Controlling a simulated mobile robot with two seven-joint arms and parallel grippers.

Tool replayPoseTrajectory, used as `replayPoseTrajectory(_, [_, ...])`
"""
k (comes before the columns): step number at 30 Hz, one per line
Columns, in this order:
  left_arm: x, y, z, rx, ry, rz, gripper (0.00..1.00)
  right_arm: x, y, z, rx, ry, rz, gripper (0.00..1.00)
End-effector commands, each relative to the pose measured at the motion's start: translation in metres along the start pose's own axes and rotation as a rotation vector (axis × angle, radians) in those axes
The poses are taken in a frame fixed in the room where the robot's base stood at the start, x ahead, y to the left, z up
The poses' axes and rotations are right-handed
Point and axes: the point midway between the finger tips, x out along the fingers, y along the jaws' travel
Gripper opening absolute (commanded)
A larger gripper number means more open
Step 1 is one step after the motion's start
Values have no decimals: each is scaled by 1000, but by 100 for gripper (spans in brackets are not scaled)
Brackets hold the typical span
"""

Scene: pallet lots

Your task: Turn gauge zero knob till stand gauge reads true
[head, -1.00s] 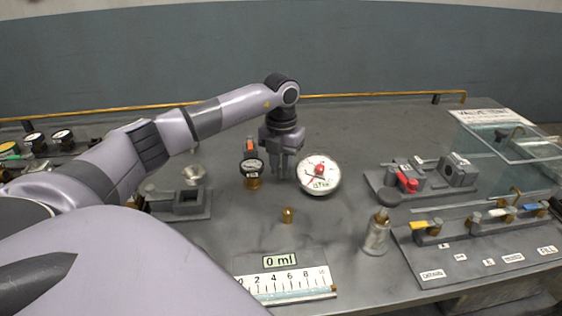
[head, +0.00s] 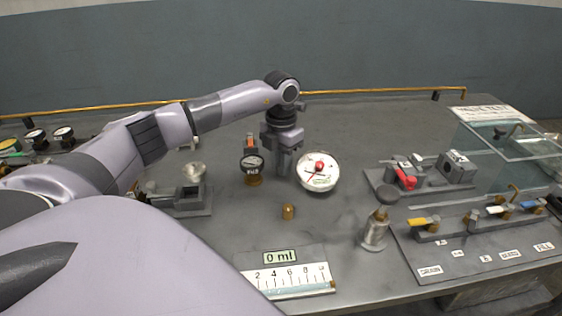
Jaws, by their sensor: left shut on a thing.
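The stand gauge (head: 318,181) is a round white dial with a red centre, a thin needle and a small label, in the middle of the head view; its exact reading is too small to tell. My left gripper (head: 284,168) points down just left of the dial. Its fingers are closed together at the gauge's left side, on what I take to be the gauge zero knob, which they hide. My right gripper is not in view.
A small black gauge (head: 252,164) on a brass base stands left of my gripper. A brass peg (head: 288,211) and a ruled scale plate (head: 290,279) are in front. A metal bottle (head: 375,233) and a valve board (head: 430,272) lie right.

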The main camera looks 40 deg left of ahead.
Motion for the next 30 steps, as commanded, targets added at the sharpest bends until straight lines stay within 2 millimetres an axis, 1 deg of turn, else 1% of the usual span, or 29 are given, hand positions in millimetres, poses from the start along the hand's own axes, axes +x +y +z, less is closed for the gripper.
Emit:
replayPoseTrajectory(2, [-2, 1, 1, -2, -6, 1, 0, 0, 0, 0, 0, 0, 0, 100])
replayPoseTrajectory(3, [-2, 1, 1, -2, -6, 1, 32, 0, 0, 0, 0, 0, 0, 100])
replayPoseTrajectory(11, [-1, 0, 0, -2, -3, 1, 32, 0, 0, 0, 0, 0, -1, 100])
replayPoseTrajectory(14, [-5, 0, 1, -1, -4, 0, 32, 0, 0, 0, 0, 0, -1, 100])
replayPoseTrajectory(17, [-18, 0, 1, -2, -7, 0, 32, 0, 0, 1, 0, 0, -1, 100])
replayPoseTrajectory(24, [-57, 0, 1, -2, -7, 1, 32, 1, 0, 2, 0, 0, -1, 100])
replayPoseTrajectory(27, [-67, 0, 1, -2, -6, 1, 32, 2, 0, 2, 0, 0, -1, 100])
replayPoseTrajectory(30, [-72, 0, 1, -2, -5, 0, 32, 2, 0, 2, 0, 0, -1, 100])
